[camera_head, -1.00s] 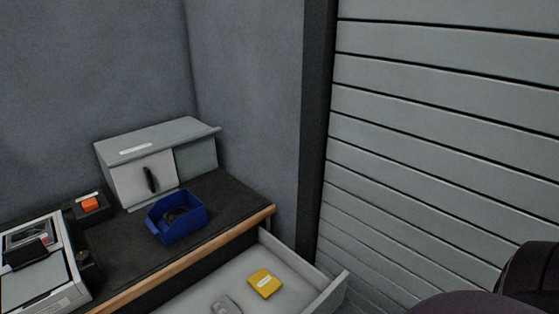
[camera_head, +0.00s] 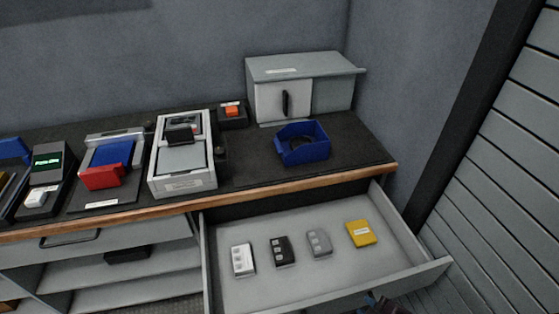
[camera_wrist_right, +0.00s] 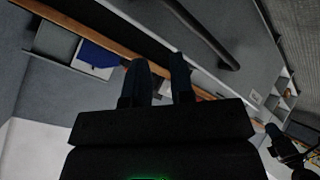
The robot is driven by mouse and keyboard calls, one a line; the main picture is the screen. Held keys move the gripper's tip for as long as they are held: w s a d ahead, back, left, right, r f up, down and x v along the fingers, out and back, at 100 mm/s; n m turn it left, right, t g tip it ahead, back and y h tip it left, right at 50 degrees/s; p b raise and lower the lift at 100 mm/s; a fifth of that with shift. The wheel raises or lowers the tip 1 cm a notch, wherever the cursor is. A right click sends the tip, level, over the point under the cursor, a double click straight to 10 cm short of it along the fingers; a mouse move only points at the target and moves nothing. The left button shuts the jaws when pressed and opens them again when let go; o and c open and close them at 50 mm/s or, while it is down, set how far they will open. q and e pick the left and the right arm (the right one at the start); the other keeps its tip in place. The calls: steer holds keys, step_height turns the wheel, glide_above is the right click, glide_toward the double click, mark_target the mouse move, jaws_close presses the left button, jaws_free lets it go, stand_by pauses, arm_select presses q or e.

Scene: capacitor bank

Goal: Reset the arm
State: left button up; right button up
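My right gripper (camera_wrist_right: 160,75) shows in the right wrist view with its two dark fingers apart and a gap between them, holding nothing. In the head view only a small dark part of it (camera_head: 372,300) shows at the bottom edge, by the front of the open drawer (camera_head: 290,290). The rest of the right arm is out of the head view.
The drawer holds a white (camera_head: 243,260), a black (camera_head: 282,251), a grey (camera_head: 319,243) and a yellow item (camera_head: 361,234). On the bench stand a blue bin (camera_head: 305,152), a grey cabinet (camera_head: 300,70) and a white device (camera_head: 183,180). A slatted shutter (camera_head: 500,200) is at right.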

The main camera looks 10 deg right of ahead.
steer(key=shift+s+d+r+m+g+h, duration=1)
steer(key=shift+s+r+m+g, duration=1.95)
steer(key=shift+r+m, duration=1.9)
steer(key=shift+w+a+f+t+y, duration=0.1)
steer(key=shift+w+f+t+y, duration=0.05)
steer(key=shift+w+f+t, duration=1.45)
steer(key=shift+w+d+f+t+y, duration=0.1)
steer(key=shift+w+f+t, duration=0.9)
steer(key=shift+f, duration=1.15)
steer(key=shift+w+a+f+t+y, duration=0.1)
steer(key=shift+w+f+t+y, duration=0.05)
steer(key=shift+w+f+t, duration=1.45)
steer(key=shift+s+f+g, duration=0.2)
steer(key=shift+f+g, duration=0.1)
steer(key=shift+g, duration=0.05)
arm_select(q)
steer(key=shift+d, duration=0.1)
